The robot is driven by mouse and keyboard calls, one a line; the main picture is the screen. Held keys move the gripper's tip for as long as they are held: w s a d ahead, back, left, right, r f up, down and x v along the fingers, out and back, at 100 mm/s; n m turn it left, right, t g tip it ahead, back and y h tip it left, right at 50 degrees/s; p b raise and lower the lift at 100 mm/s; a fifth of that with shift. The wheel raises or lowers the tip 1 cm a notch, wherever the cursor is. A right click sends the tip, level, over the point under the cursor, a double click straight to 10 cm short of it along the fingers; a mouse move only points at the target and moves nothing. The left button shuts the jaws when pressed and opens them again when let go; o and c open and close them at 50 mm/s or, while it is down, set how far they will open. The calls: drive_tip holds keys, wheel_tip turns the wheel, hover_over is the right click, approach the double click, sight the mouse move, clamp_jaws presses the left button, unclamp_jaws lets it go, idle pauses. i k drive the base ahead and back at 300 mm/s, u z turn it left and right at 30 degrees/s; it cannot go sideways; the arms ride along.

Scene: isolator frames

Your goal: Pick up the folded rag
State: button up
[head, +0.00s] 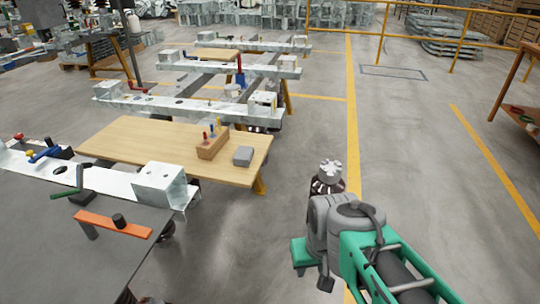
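The folded rag is most likely the small grey block-like bundle (243,156) near the right end of a light wooden bench top (110,143). It lies flat on the wood, next to a wooden block holding small tools. My arm reaches up from the lower right, in green and grey. My gripper (329,170) is at its far end, over the floor, to the right of the bench and clear of the rag. Its fingers are too small and unclear to show whether they are open or shut. I see nothing held in it.
The wooden tool block (213,144) with coloured handles stands just left of the rag. Metal beams (190,112) lie behind the bench, and a metal table with an orange bar (113,224) is in front at left. Open floor with yellow lines lies to the right.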

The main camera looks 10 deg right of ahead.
sight(244, 155)
drive_tip(key=z, duration=0.95)
drive_tip(key=i, duration=1.75)
drive_tip(key=u, duration=4.7)
